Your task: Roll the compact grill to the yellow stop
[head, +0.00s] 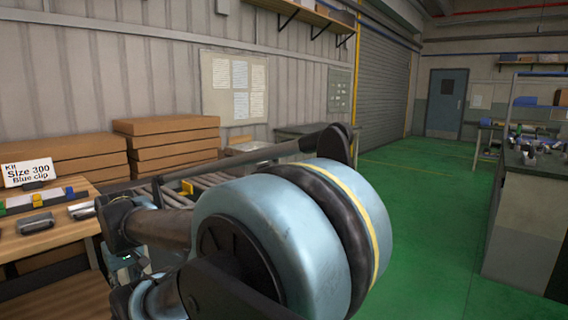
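A roller track (215,179) with a pale side rail shows behind my arm, to the right of the wooden bench. A small yellow block (187,187), which looks like the yellow stop, stands at the track. I cannot make out the compact grill; my large blue and black arm joints cover much of the middle and lower picture. Dark jointed parts at the left of my arm look like my gripper (122,217), in front of the track's near end. Its fingertips are not clear, and I cannot tell whether it holds anything.
The wooden bench (60,236) at left bears a sign (28,172) reading "Kit Size 300 Blue clip", metal pieces and a tray with coloured clips. Brown boxes (170,138) are stacked behind. A grey workbench (525,205) stands right. The green floor (425,215) between is clear.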

